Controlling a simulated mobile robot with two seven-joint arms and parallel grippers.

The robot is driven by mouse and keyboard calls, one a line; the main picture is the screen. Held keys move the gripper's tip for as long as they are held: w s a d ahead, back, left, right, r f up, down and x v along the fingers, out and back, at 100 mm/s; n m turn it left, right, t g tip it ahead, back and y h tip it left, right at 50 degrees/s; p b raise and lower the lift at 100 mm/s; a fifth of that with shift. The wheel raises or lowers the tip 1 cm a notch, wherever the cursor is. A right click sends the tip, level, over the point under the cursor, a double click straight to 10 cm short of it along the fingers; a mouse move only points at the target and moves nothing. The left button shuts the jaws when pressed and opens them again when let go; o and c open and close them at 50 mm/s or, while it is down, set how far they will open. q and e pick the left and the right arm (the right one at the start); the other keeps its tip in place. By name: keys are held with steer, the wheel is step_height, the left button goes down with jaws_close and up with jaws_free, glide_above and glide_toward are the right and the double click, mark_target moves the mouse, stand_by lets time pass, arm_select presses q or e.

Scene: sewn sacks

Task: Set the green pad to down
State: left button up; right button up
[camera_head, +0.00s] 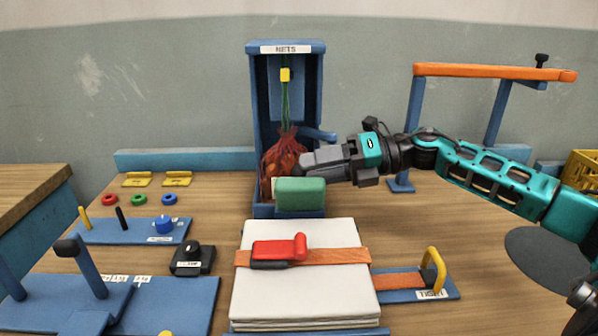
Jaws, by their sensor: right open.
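The green pad (300,196) is a rounded block at the front of the blue stand labelled NETS (259,110), below and in front of a red net sack (283,157). The sack hangs from a green cord with a yellow clip (285,75). My right gripper (306,163) reaches in from the right, with its fingertips just above the pad, in front of the sack's right side. Its jaws are open; whether they touch the pad or sack I cannot tell. The gripper hides part of the sack. My left gripper is not in view.
A pale stack of sacks (306,280) under an orange strap with a red buckle (280,250) lies in front. A blue peg board (110,232) and a black knob box (192,258) are at left. An orange-topped blue frame (490,72) stands at right.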

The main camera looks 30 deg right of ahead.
mark_target(299, 172)
steer(key=shift+x, duration=1.75)
steer(key=shift+c, duration=0.3)
jaws_close()
